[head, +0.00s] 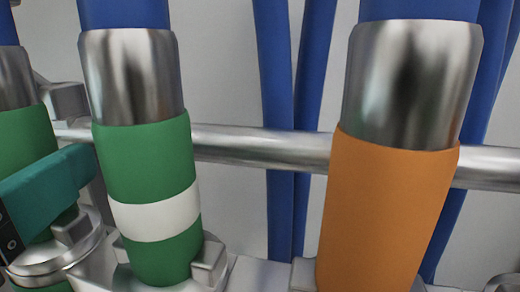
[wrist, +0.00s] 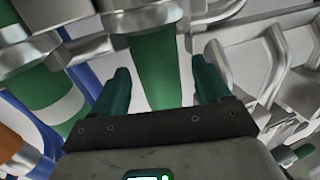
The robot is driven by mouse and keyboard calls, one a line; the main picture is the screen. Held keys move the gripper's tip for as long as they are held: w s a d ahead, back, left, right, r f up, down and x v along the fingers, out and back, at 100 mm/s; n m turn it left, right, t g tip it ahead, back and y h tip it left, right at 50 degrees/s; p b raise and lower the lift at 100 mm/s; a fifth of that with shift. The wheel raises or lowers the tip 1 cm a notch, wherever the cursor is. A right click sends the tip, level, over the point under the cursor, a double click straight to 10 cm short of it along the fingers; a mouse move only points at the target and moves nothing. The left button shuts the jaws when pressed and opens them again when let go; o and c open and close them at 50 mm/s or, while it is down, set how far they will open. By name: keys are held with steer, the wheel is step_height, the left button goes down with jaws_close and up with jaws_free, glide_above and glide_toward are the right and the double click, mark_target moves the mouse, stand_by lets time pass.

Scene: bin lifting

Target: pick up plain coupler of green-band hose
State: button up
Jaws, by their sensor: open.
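A plain green coupler (head: 24,140) with a metal collar is cut off at the left edge of the head view. In the wrist view the plain green coupler (wrist: 158,72) shows between the two teal fingers of my gripper (wrist: 164,78). The fingers are apart, with a gap on each side of it. In the head view one finger of my gripper (head: 55,190) crosses in front of the plain coupler and hides part of it. A green coupler with a white band (head: 148,160) stands to its right, and also shows at left in the wrist view (wrist: 40,88).
An orange coupler (head: 390,215) stands further right. A horizontal metal rail (head: 265,147) runs behind the couplers. Blue hoses (head: 275,60) hang at the back. Metal clamps (head: 208,262) sit low beside the banded coupler. Metal brackets (wrist: 265,65) crowd the wrist view's right side.

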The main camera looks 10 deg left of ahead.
mark_target(47, 150)
steer(key=shift+w+a+p, duration=0.15)
steer(key=shift+w+p, duration=0.05)
steer(key=shift+w, duration=0.7)
steer(key=shift+w+a+p, duration=0.15)
steer(key=shift+w+p, duration=0.05)
steer(key=shift+w, duration=0.7)
steer(key=shift+c, duration=0.4)
steer(key=c, duration=1.2)
steer(key=shift+r, duration=0.15)
